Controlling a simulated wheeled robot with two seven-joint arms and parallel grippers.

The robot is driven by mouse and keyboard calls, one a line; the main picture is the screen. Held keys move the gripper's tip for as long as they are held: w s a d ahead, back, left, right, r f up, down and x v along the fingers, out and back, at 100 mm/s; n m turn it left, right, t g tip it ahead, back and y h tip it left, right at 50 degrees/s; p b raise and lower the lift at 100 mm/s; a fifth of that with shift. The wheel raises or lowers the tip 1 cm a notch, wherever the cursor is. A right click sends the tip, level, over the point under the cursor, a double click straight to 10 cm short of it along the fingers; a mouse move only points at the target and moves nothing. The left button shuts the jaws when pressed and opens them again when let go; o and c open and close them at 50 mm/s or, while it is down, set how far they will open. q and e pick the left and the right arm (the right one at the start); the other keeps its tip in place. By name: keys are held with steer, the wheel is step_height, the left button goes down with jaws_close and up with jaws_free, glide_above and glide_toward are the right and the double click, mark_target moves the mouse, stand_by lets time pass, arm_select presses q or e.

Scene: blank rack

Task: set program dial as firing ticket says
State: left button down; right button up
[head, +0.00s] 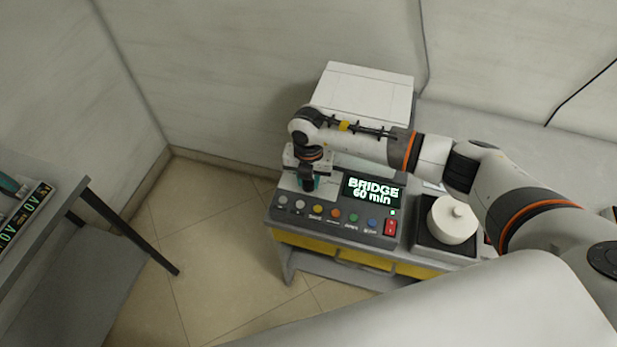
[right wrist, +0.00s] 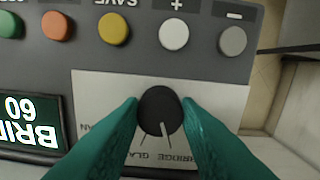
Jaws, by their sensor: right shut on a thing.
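The black program dial (right wrist: 159,110) sits on a pale plate of the control panel, seen upside down in the right wrist view. Its white pointer line is aimed down and slightly right, near the BRIDGE lettering. My right gripper (right wrist: 163,118) has its teal fingers closed around the dial, one on each side. In the head view the right gripper (head: 307,187) reaches down onto the panel's left part and hides the dial. The display (head: 374,190) reads BRIDGE 60 min. I cannot make out a firing ticket. My left gripper is not in view.
Several coloured buttons (head: 335,214) and a red switch (head: 390,227) line the panel's front. A white lidded pot (head: 453,220) stands right of the panel. A white box (head: 363,93) stands behind. Another table (head: 50,220) with lit green readouts is at far left.

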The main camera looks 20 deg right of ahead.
steer(key=shift+w+r, duration=0.1)
steer(key=o, duration=1)
steer(key=shift+c, duration=0.2)
step_height(320, 180, up, 12)
steer(key=b, duration=0.3)
